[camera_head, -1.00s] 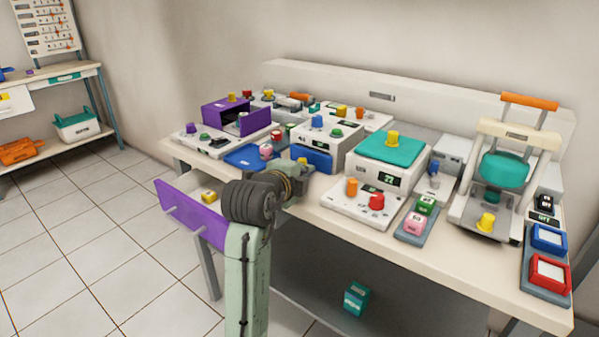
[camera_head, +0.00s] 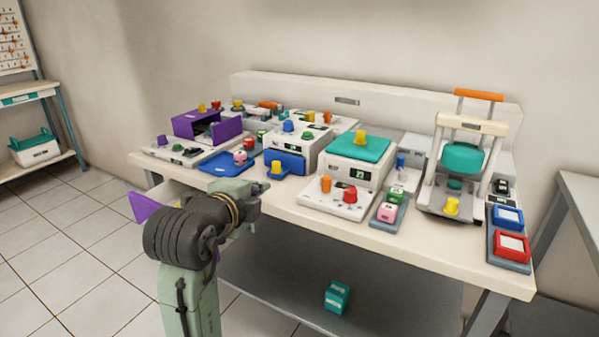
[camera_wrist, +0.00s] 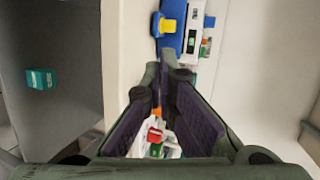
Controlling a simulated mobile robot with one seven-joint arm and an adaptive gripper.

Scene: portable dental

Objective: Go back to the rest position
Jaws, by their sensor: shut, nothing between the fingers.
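My gripper (camera_wrist: 163,78) shows in the wrist view with its two dark fingers meeting at the tips, shut and empty. In the head view my arm is bent at the lower left, in front of the bench's left part. The workbench (camera_head: 400,232) stands beyond the arm. Red and green pieces show between the finger bases. I see no contact between the fingers and any object.
A purple-fronted drawer (camera_head: 145,207) stands out at the bench's left, partly behind my arm. A teal box (camera_head: 337,296) sits on the lower shelf. A grey side table (camera_head: 585,215) is at the right. A press (camera_head: 465,158) stands on the bench. Tiled floor is clear at the left.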

